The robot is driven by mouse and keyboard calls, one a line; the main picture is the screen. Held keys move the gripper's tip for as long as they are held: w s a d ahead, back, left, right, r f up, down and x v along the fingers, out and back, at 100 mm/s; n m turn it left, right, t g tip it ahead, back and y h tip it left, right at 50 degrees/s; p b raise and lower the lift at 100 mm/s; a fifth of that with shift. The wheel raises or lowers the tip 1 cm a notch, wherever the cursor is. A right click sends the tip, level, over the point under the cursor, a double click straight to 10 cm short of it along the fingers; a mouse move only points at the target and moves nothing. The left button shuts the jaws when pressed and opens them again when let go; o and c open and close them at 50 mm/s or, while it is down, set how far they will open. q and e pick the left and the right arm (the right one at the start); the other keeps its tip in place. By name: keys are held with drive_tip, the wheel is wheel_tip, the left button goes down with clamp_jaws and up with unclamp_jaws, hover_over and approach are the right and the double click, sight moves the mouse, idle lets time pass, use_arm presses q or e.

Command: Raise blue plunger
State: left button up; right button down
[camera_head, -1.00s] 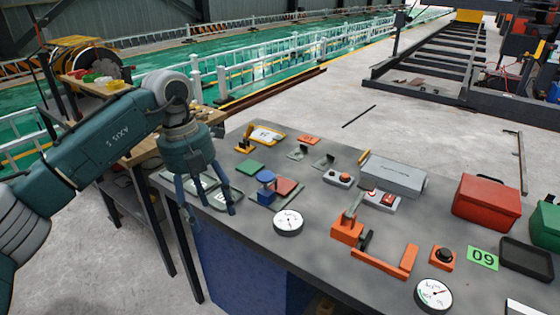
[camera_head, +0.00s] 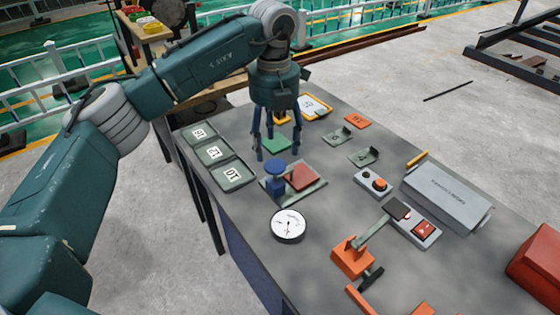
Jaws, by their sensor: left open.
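The blue plunger (camera_head: 275,178) stands upright on the left part of a grey-green plate (camera_head: 312,192), beside a red square block (camera_head: 301,178). Its round blue cap sits above a blue body. My left gripper (camera_head: 276,152) points down just behind the plunger, over the green square (camera_head: 276,144). Its blue fingers are spread and hold nothing. The fingertips look apart from the plunger, though their exact height above the table is hard to tell. My right gripper is not in view.
Numbered trays (camera_head: 213,153) lie at the table's left edge. A round white gauge (camera_head: 288,225) lies in front of the plunger. An orange lever device (camera_head: 352,256), a button box (camera_head: 374,184) and a grey case (camera_head: 447,196) stand to the right. Bare table (camera_head: 335,225) lies between.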

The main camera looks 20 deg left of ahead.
sight(275, 165)
use_arm(q)
wheel_tip(275, 165, down, 8)
drive_tip(key=shift+a+p, duration=0.1)
drive_tip(key=shift+p, duration=0.75)
drive_tip(key=shift+c, duration=0.2)
